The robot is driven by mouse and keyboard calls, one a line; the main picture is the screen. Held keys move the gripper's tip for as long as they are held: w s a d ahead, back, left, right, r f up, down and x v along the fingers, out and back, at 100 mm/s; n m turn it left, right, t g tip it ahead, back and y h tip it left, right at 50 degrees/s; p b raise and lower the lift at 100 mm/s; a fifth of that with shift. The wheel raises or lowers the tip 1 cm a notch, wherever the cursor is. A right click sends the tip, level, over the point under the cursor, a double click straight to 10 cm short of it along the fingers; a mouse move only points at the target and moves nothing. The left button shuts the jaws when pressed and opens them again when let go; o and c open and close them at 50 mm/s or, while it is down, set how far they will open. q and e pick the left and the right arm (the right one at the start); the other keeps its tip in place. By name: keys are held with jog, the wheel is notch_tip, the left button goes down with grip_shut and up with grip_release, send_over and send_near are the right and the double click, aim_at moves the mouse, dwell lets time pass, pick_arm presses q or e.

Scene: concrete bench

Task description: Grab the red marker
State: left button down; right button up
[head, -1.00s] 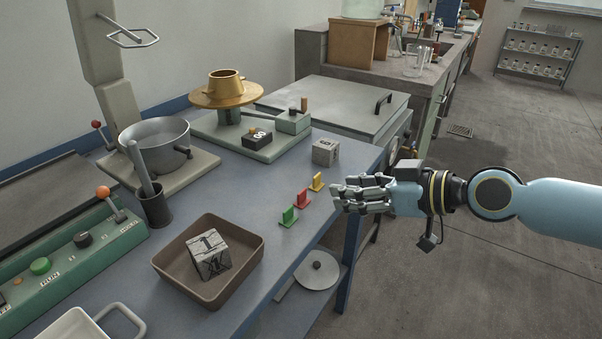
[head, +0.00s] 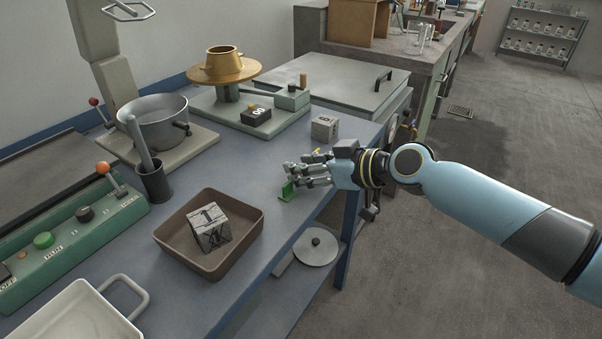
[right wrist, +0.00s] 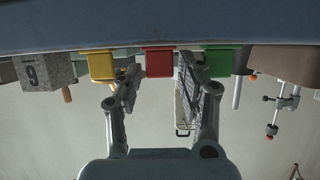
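The red marker (right wrist: 159,62) shows in the right wrist view, which is upside down, between the yellow marker (right wrist: 101,65) and the green marker (right wrist: 220,60). My right gripper (right wrist: 160,88) is open, its two fingers on either side of the red marker, with nothing held. In the head view my right gripper (head: 300,173) is at the bench's right edge and hides the red marker. The green marker (head: 287,192) shows just in front of it, and only a bit of the yellow marker (head: 316,151) shows behind. My left gripper is not in view.
A stone cube with a number (head: 325,128) stands behind the markers. A brown tray (head: 180,243) holding a marked cube (head: 209,227) is to the left. The floor right of the bench is clear.

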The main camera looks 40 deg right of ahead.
jog(key=shift+c, duration=0.3)
jog(key=c, duration=0.5)
jog(key=shift+r, duration=0.1)
